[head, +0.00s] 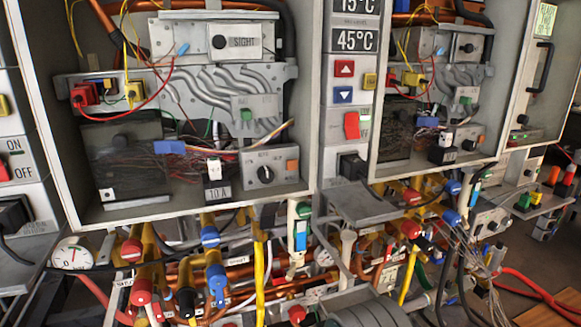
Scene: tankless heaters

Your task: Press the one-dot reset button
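No button with a single dot can be made out; the dot markings are too small to read. In the left open heater cabinet (190,205), a small green button (246,114) sits on a grey box at the middle right. A similar green button (466,100) shows in the right open heater cabinet (430,160). Which of them is the reset button, I cannot tell. My gripper is not clearly seen in the head view.
Between the cabinets are a 45°C display (357,40), red and blue arrow buttons (343,82) and a red rocker switch (352,125). A black knob (265,174) sits low in the left cabinet. Pipes and valves (211,270) crowd below. A grey plate (360,205) juts out.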

